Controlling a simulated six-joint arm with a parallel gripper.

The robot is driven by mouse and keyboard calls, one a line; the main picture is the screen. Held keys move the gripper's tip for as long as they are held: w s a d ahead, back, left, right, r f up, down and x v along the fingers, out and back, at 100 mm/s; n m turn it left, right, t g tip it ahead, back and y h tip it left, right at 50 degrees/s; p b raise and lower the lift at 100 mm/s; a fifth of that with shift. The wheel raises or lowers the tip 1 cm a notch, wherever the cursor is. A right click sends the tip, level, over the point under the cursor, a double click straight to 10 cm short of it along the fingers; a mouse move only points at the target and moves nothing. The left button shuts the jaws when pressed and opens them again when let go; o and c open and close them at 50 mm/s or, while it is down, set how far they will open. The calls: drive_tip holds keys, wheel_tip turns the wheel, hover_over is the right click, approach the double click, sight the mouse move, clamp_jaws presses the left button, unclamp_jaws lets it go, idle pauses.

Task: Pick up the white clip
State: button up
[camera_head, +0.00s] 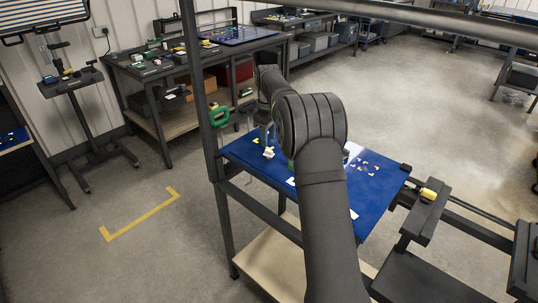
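A small white piece with a yellowish part (268,153), likely the white clip, is on or just above the left part of the blue table top (240,151). My dark arm rises from the bottom of the view and bends over the table. My gripper (267,139) seems to point down just above the white piece, partly hidden by my arm. It is too small to tell whether its fingers are open or shut, or whether they touch the piece.
Several small orange and white pieces (366,166) lie on the table's right part. A dark post (199,90) stands at its left corner, with a green ring-shaped thing (219,116) beside it. A yellow item (428,194) sits on a dark stand at right.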

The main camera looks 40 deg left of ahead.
sight(269, 150)
drive_tip(key=f, duration=0.6)
drive_tip(key=shift+d+f, duration=0.25)
drive_tip(key=shift+f, duration=0.05)
drive_tip(key=c, duration=0.8)
drive_tip(key=shift+r, duration=0.1)
